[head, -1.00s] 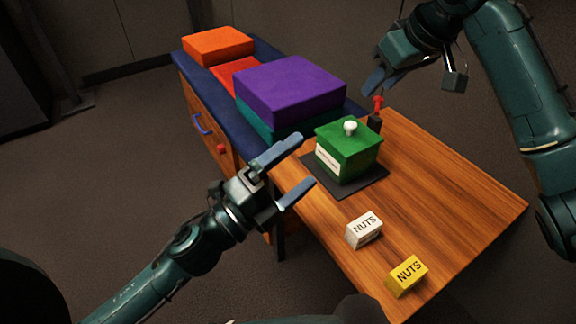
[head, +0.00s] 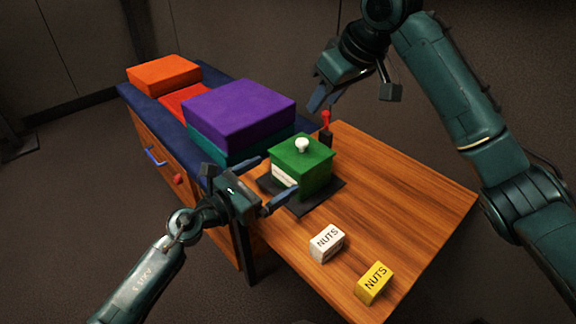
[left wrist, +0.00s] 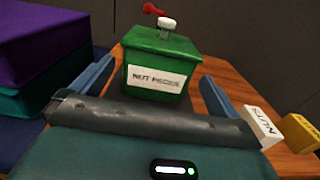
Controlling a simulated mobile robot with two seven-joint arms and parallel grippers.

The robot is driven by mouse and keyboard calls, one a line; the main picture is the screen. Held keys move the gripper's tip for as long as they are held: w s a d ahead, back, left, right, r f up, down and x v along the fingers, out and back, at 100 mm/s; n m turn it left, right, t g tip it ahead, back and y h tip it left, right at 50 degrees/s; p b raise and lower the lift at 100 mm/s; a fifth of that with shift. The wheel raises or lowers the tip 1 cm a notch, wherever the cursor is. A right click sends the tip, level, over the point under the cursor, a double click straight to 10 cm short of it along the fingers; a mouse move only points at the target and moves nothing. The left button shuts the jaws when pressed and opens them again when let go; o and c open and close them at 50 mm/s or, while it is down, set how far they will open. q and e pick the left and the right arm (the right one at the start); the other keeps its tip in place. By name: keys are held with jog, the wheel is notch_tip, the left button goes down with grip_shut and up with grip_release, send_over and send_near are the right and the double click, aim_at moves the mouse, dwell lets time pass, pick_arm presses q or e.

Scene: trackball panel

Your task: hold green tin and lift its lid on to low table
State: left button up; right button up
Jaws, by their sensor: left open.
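The green tin (head: 314,178) stands upright on a dark mat (head: 325,203) on the wooden table (head: 390,190). Its green lid (head: 300,152) is on and carries a white knob (head: 302,145). In the left wrist view the tin (left wrist: 155,75) shows a "NUT PIECES" label and sits ahead, between my fingers in the picture. My left gripper (head: 279,174) is open and empty, at the tin's near left side; contact cannot be told. My right gripper (head: 355,93) is open and empty, behind and above the tin.
A blue-topped cabinet (head: 133,100) on the left bears a purple-and-teal box (head: 240,110) and orange boxes (head: 165,75). A red-topped dark post (head: 326,125) stands behind the tin. White (head: 327,243) and yellow (head: 374,283) "NUTS" blocks lie in front. The table's right side is clear.

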aim_at(284, 169)
pick_arm(q)
jog(key=x, duration=0.7)
jog(key=shift+c, duration=0.2)
